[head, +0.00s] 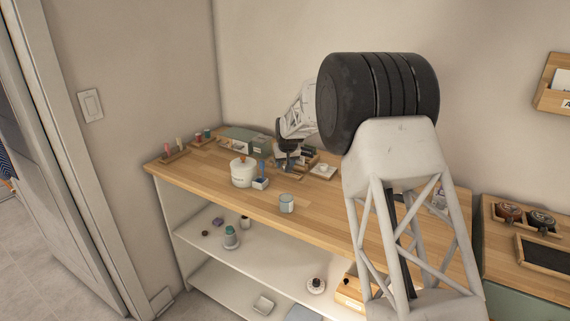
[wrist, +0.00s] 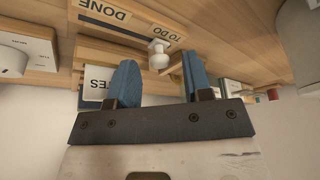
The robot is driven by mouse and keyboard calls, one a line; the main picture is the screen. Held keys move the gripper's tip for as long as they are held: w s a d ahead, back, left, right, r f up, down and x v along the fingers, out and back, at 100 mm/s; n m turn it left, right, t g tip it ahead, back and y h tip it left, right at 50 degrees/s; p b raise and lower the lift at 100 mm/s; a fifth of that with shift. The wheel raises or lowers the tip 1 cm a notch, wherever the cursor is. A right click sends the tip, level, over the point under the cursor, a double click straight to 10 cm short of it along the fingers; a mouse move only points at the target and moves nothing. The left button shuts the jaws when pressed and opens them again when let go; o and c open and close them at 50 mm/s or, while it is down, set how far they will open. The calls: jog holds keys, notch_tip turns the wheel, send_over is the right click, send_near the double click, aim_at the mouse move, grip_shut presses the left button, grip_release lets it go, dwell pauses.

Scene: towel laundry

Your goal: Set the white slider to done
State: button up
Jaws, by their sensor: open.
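The white slider (wrist: 159,55) shows in the wrist view as a small round knob on a wooden panel. It stands by the upside-down TO DO label (wrist: 168,33), with the DONE label (wrist: 103,12) to its left in the picture. My gripper (wrist: 159,76) has two blue fingers, spread apart, and the knob appears in the gap near their tips. I cannot tell whether a finger touches it. In the head view my gripper (head: 287,160) is low over the back of the wooden counter, and the slider is too small or hidden to make out there.
A white knob on a board (wrist: 12,62) and a box lettered "TES" (wrist: 92,98) are close by. On the counter (head: 215,175) stand a white pot (head: 241,174), a cup (head: 287,203) and a green box (head: 246,141). The counter front is mostly clear.

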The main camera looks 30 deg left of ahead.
jog(key=shift+f, duration=0.15)
jog(key=shift+c, duration=0.2)
grip_shut()
jog(key=shift+d, duration=3.2)
jog(key=shift+o, duration=0.2)
grip_release()
